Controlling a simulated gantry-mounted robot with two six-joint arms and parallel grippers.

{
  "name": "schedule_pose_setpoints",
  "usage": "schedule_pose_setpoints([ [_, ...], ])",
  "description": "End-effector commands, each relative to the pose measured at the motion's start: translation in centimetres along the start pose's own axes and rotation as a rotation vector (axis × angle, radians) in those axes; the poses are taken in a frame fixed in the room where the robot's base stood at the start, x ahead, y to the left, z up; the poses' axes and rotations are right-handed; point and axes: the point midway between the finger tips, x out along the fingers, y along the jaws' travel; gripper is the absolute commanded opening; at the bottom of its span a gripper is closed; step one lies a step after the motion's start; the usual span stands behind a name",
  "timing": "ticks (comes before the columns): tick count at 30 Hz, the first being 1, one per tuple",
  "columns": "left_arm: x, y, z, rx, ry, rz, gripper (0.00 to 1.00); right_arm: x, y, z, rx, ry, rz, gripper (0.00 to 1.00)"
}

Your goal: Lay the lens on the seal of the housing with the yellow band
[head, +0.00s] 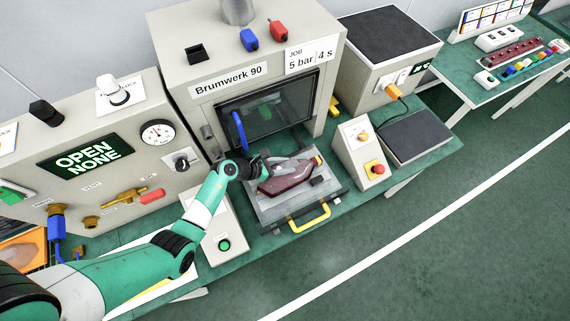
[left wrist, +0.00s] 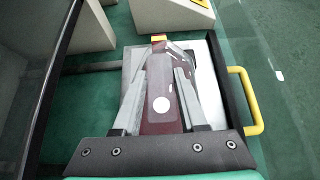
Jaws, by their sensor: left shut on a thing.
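The dark red, glossy lens (head: 292,176) lies over the pulled-out tray (head: 270,212) in front of the machine. My right gripper is out of view.
The machine marked Brumwerk 90 (head: 228,88) stands behind the tray, with its dark window above it. The tray has a yellow handle (head: 309,219). A button box (head: 358,150) stands close on the right, and a panel with a gauge (head: 157,132) on the left.

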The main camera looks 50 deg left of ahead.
Motion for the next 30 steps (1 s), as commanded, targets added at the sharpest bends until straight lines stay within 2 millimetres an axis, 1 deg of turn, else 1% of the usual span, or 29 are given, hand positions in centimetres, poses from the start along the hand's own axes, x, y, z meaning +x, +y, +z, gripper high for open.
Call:
schedule_pose_setpoints([
  [2, -0.1, 0.0, 0.1, 0.000, 0.000, 0.000, 0.00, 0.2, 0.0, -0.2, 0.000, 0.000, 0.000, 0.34],
  [8, 0.1, 0.0, -0.1, 0.000, 0.000, 0.001, 0.00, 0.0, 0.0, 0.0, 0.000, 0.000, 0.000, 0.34],
  [29, 1.5, 0.0, -2.1, 0.000, -0.001, 0.000, 0.00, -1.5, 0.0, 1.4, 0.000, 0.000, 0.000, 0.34],
  [30, 1.4, 0.0, -2.0, 0.000, -0.001, 0.000, 0.47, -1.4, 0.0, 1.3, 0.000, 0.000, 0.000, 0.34],
])
